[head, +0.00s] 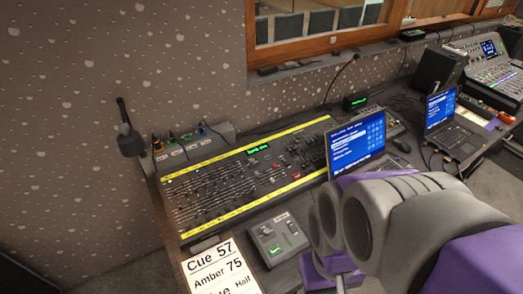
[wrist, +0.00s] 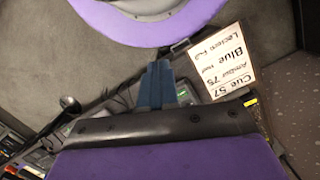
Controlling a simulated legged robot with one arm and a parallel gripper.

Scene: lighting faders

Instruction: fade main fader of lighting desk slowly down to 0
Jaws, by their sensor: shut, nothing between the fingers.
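The lighting desk (head: 235,172) is a long dark console with rows of faders and yellow tape along its long edges. It lies on the table left of the laptop in the head view. A red control (head: 297,176) shows near its right part; I cannot tell which fader is the main one or its position. My gripper (wrist: 158,68) is shut and empty in the wrist view, its fingers dark blue. It is apart from the desk's faders, over the table's near side by the cue sheet (wrist: 224,62). In the head view my own arm fills the lower right.
A small grey box (head: 278,240) with a green display sits in front of the desk, beside the cue sheet (head: 220,270). A laptop (head: 357,143) stands right of the desk, with a gooseneck microphone (head: 343,78) behind. Another laptop (head: 441,108) and mixer (head: 490,70) are further right.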

